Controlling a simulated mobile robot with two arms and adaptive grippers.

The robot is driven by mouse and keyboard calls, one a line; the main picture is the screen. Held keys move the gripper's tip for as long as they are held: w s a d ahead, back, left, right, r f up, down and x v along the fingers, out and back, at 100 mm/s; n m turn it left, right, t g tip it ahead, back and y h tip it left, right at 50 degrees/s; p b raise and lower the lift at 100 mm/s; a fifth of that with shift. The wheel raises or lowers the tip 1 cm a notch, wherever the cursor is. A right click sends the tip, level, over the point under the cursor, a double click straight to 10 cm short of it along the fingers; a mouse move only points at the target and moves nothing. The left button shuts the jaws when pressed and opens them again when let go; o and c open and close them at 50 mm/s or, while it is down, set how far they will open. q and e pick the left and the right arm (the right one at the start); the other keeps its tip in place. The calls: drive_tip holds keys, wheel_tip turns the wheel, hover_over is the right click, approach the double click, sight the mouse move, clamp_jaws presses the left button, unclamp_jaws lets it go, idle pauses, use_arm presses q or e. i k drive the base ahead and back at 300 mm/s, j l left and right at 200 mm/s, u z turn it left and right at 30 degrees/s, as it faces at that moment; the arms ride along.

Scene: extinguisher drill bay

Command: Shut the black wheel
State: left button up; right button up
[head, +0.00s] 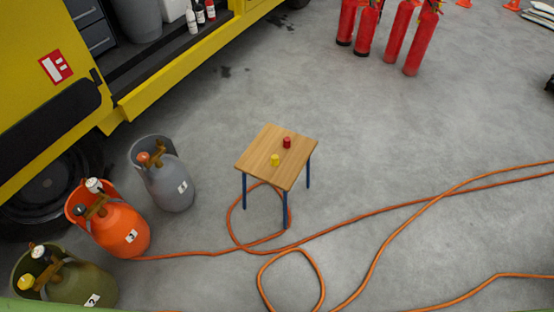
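A small black wheel (79,210) sits on the valve of the orange gas cylinder (122,232) at the left. The orange collar partly surrounds it, and a white gauge (94,185) is beside it. How far the wheel is turned cannot be told at this size. An orange hose (190,254) runs along the floor from near this cylinder. Neither of my grippers is in view.
A grey cylinder (174,187) with an orange-red wheel and a green cylinder (85,280) with a yellow wheel flank it. A yellow truck (185,62) stands behind. A small wooden table (262,152) carries a red and a yellow piece. Red extinguishers (398,35) stand at the back.

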sight(78, 209)
drive_tip(key=u, duration=1.75)
